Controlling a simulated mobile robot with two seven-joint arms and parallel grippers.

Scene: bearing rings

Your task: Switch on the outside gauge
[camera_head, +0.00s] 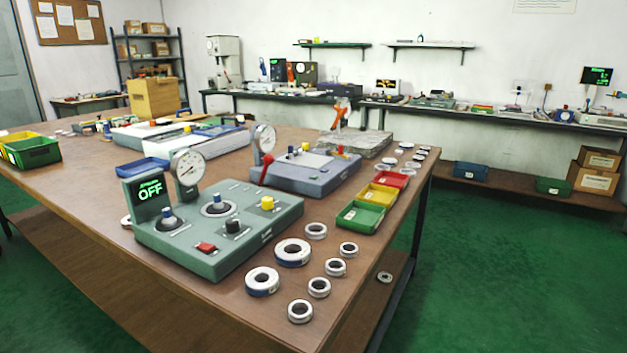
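A grey-green gauge unit (215,262) stands at the near part of the brown table. Its small display (150,195) shows a line too small to read, with "OFF" in green below. A round dial (189,168) stands upright at its back. On its top are a red button (206,248), a black knob (233,227), a yellow knob (267,203) and two blue-topped posts. A second, blue-grey unit (300,178) with its own dial (265,139) and a red-knobbed lever (265,172) stands behind it. Neither of my grippers is in view.
Several bearing rings (292,252) lie right of the gauge unit on the table (110,215). Green, yellow and red bins (360,216) line the right edge. A blue tray (143,167) sits behind the display. A grey stone plate (355,144) lies farther back.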

